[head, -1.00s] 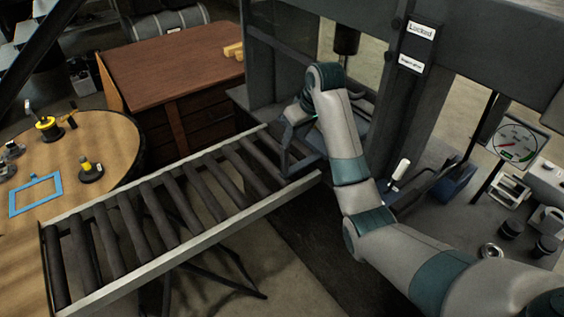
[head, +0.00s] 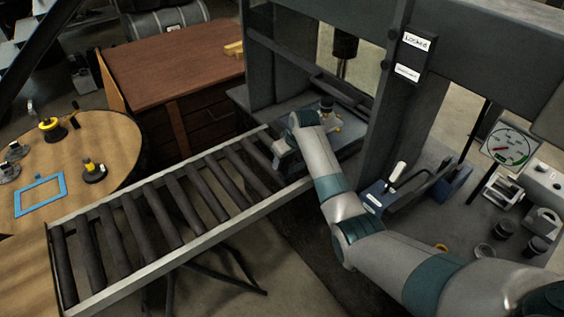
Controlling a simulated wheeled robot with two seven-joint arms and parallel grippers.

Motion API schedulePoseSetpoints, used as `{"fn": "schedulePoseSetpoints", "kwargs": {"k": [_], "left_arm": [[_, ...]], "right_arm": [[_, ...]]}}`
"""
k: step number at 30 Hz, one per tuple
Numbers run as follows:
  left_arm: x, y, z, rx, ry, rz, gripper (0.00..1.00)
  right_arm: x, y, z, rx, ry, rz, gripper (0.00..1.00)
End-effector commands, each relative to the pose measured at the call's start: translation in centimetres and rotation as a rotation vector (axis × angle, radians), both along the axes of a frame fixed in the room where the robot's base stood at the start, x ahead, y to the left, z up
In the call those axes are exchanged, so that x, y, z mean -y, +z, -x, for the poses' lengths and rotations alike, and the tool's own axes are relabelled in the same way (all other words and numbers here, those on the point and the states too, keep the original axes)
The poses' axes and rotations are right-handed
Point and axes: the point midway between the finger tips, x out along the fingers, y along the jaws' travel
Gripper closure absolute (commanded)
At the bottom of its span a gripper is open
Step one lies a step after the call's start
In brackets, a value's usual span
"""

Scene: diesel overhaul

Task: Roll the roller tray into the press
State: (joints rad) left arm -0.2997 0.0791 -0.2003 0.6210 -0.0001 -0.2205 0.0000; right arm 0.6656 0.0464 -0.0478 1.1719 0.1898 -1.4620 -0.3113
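The press (head: 398,125) is a dark grey frame at the upper right, with a dark ram (head: 345,42) hanging in its opening. A grey roller conveyor (head: 190,250) runs up from the lower left to the press opening. The grey-blue roller tray (head: 350,140) is at the press bed beyond the conveyor's end, below the ram, partly hidden by my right arm. A small dark part with yellow pieces is on it. My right gripper (head: 284,156) is at the tray's near side, over the conveyor's far end; its fingers are too small and hidden to judge. My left gripper is out of view.
A round wooden table (head: 110,130) with a blue frame (head: 40,193) and small parts stands left. A brown desk (head: 165,65) is behind. A blue hand pump (head: 375,197), a gauge (head: 508,145) and small containers are on the right. The rollers are clear.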

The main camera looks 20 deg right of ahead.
Motion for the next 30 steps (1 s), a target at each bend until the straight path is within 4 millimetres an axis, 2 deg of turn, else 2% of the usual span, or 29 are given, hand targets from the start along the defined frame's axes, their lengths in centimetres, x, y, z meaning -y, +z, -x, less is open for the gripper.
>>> {"fn": "schedulePoseSetpoints", "kwargs": {"k": [9,20,22,25,30], "left_arm": [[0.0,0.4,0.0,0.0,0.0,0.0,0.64],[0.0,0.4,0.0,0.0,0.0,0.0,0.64],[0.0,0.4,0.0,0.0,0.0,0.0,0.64],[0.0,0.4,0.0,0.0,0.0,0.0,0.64],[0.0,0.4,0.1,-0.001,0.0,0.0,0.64]], "right_arm": [[-0.3,-2.2,-0.9,0.0,0.0,0.0,0.64],[-0.3,-2.5,-1.0,0.0,0.0,0.0,0.64],[-0.3,-2.5,-1.0,0.0,0.0,0.0,0.76],[-0.3,-2.5,-1.0,0.0,0.0,0.0,1.0],[-0.2,-2.5,-1.0,0.0,0.0,0.0,1.0]]}}
